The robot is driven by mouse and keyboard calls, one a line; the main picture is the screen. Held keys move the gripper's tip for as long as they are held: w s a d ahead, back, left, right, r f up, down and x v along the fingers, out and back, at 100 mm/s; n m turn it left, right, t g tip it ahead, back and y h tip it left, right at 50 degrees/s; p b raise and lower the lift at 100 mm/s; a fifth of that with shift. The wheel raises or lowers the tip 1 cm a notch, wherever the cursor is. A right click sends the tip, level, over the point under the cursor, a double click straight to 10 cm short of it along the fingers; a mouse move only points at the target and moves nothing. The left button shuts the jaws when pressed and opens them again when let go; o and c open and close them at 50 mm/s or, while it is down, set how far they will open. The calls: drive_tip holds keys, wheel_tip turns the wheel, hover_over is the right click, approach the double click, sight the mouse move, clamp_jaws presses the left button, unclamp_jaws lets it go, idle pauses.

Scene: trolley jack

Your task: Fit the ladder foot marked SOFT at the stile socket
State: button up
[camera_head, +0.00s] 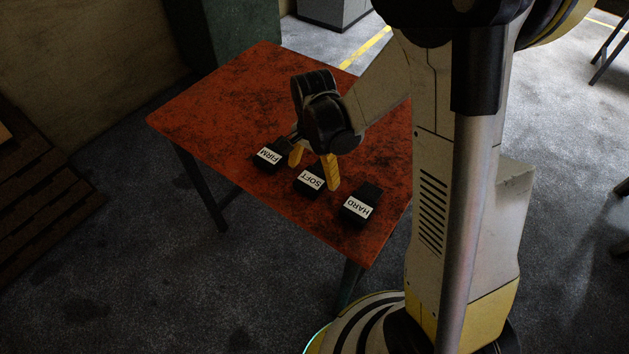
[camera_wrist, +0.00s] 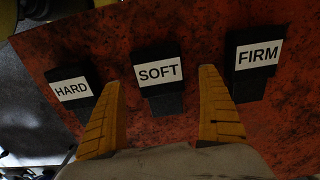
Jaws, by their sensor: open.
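The ladder foot marked SOFT (camera_head: 311,180) is a black block with a white label. It lies on the red table between the feet marked FIRM (camera_head: 270,156) and HARD (camera_head: 358,205). My gripper (camera_head: 314,172) is open, its yellow fingers pointing down just above and behind the SOFT foot. In the wrist view the SOFT foot (camera_wrist: 158,74) sits between and ahead of the two fingertips (camera_wrist: 160,78), with HARD (camera_wrist: 75,92) to the left and FIRM (camera_wrist: 257,60) to the right. I cannot tell whether the fingers touch anything. The stile socket is not recognisable in either view.
The worn red table (camera_head: 215,105) has free room behind and left of the feet. The FIRM and HARD feet lie close on both sides of the SOFT one. A slatted wooden stack (camera_head: 40,175) stands at the far left. A grey cabinet (camera_head: 335,12) is at the back.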

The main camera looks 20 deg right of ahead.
sight(314, 177)
wheel_tip(314, 177, down, 3)
drive_tip(key=shift+f+b, duration=0.15)
drive_tip(key=shift+b, duration=0.4)
drive_tip(key=c, duration=1.4)
drive_tip(key=shift+r, duration=0.2)
